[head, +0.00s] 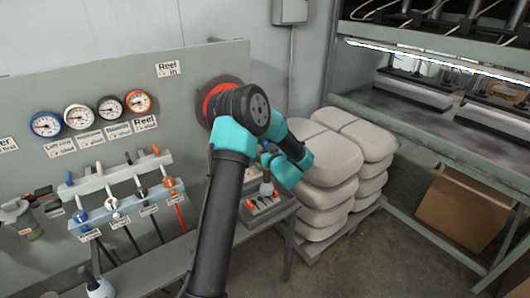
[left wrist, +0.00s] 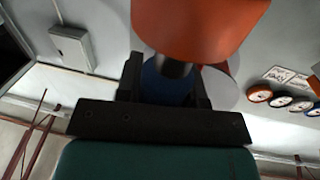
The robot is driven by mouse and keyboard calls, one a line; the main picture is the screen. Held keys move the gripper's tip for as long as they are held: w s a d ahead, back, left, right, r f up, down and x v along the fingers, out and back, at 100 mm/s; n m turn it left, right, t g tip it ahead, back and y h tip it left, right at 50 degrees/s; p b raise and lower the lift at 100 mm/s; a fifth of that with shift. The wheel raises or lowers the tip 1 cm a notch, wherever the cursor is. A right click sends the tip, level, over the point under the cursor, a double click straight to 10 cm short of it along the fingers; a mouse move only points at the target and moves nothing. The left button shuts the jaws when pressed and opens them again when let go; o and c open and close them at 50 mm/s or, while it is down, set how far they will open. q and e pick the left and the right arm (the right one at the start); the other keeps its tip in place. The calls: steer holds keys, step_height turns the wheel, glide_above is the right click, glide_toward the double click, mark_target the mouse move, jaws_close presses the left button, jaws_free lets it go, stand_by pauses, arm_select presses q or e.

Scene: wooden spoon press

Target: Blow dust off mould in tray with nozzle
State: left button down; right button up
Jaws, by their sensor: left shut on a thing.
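My left gripper (left wrist: 165,85) is shut on the nozzle's blue body (left wrist: 168,82) in the left wrist view. A grey neck and a large orange end (left wrist: 200,25) rise from it. In the head view the gripper is mostly hidden behind my teal wrist, above the small bench. A small tray (head: 248,217) stands on that bench and holds orange pieces and a dark, pale-topped item. I cannot tell which piece in it is the mould. My right gripper is not in view.
A red hose reel (head: 213,88) is on the grey panel behind my arm. Gauges (head: 78,116) and a rack of handled tools (head: 120,180) are at left. Stacked pale sacks (head: 330,190) stand close to the right of the bench. A cardboard box (head: 465,208) sits under the press.

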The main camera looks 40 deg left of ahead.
arm_select(q)
steer(key=shift+r, duration=2.25)
